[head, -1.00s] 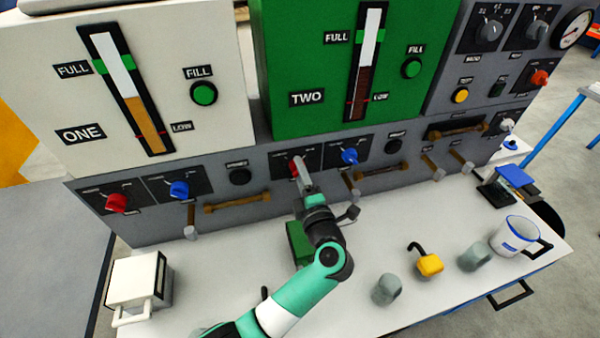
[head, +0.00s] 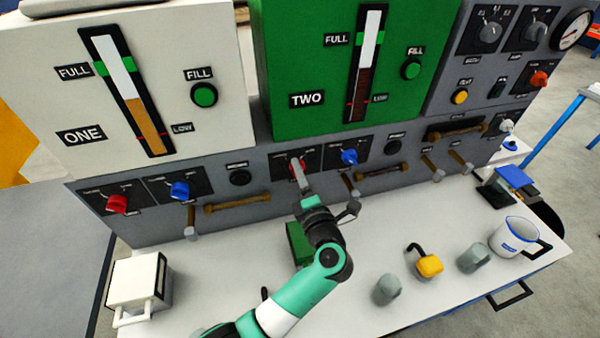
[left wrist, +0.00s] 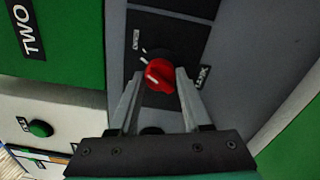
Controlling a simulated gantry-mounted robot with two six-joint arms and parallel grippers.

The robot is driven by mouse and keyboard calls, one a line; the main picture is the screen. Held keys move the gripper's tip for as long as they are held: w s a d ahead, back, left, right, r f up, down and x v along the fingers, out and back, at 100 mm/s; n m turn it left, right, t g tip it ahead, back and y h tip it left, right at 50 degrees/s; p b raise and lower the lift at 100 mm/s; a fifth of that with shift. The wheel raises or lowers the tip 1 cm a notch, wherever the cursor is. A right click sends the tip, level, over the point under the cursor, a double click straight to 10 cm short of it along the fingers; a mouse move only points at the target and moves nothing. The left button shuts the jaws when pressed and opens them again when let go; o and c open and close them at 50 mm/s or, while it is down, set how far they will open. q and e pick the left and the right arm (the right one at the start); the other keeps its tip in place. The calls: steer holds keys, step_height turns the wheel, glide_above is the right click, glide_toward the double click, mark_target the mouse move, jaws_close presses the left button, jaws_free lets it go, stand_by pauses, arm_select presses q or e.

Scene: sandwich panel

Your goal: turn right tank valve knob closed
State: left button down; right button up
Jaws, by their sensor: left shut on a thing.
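The red valve knob (head: 297,165) sits on a black plate on the grey panel below the green tank TWO (head: 290,60). In the left wrist view the red knob (left wrist: 159,75) shows between my two fingertips, its white pointer line aimed toward the left of the picture. My left gripper (head: 298,168) reaches the knob from the front and is shut on it; the left wrist view shows the fingers (left wrist: 160,78) on either side of it. In the head view the gripper hides part of the knob. My right gripper is in neither view.
A blue knob (head: 349,157) is just right of the red one, with a black knob (head: 393,146) beyond. Brown handles (head: 237,209) project from the panel. Grey pieces, a yellow item (head: 430,266) and a white mug (head: 514,237) stand on the table at right.

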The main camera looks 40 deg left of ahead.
arm_select(q)
steer(key=shift+n+b, duration=2.75)
steer(key=shift+n, duration=4.55)
steer(key=shift+c, duration=1.8)
jaws_free()
steer(key=p+v, duration=0.3)
steer(key=v, duration=0.8)
steer(key=shift+s+d, duration=0.2)
steer(key=shift+d, duration=0.1)
